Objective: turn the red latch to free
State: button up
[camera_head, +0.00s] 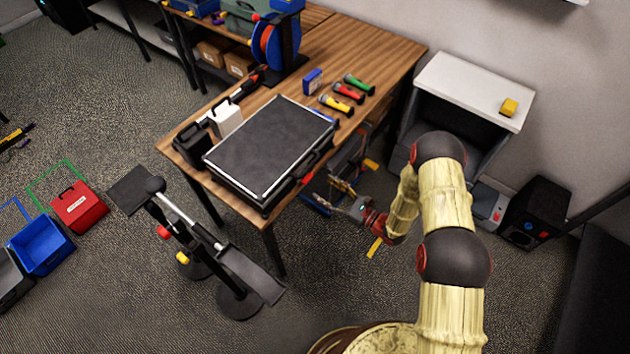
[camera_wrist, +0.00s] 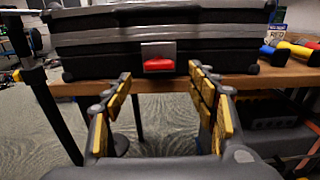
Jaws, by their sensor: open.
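The red latch (camera_wrist: 159,65) sits on a grey plate at the middle of the case's near side in the wrist view; its red handle lies horizontal. A small red spot on the case's right side shows in the head view. The black case (camera_head: 268,146) with a silver-edged top lies shut on the wooden table; its side also shows in the wrist view (camera_wrist: 100,64). My gripper (camera_wrist: 160,76) is open and empty, its yellow-padded fingers on either side of the latch's line, apart from it. In the head view my gripper (camera_head: 350,206) is beside the table's right edge.
A black stand (camera_head: 238,300) is at the front left. A white-topped cabinet (camera_head: 465,85) is at the right.

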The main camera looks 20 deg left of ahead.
aim_at(310, 180)
jog(key=x, duration=0.6)
jog(key=shift+c, duration=1.4)
jog(key=c, duration=0.9)
